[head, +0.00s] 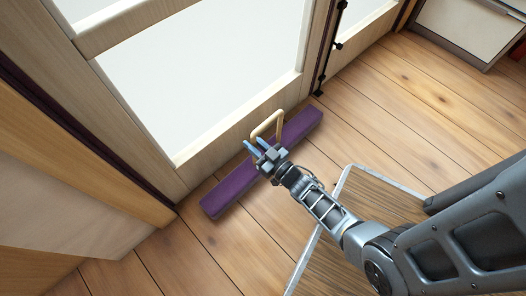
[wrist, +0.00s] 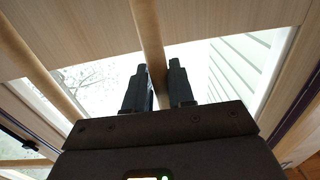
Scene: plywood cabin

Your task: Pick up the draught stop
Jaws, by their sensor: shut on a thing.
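The draught stop (head: 232,188) is a long purple bar with a pale wooden loop handle (head: 277,119) near its middle. In the head view it lies along the foot of the glazed door; I cannot tell whether it touches the floor. My gripper (head: 257,146) is at the handle, its blue-grey fingers over the bar's middle. In the wrist view my gripper (wrist: 158,85) has its two dark fingers on either side of a wooden rod, the handle (wrist: 149,35), shut on it. The purple bar's middle is partly hidden behind my gripper.
The glazed door (head: 205,75) with its wooden frame stands just behind the bar. A wooden panel (head: 75,150) is at the left. A grey-edged wooden board (head: 345,225) is beside my arm. A white cabinet (head: 465,28) stands at the top right. Plank floor (head: 400,110) is clear at the right.

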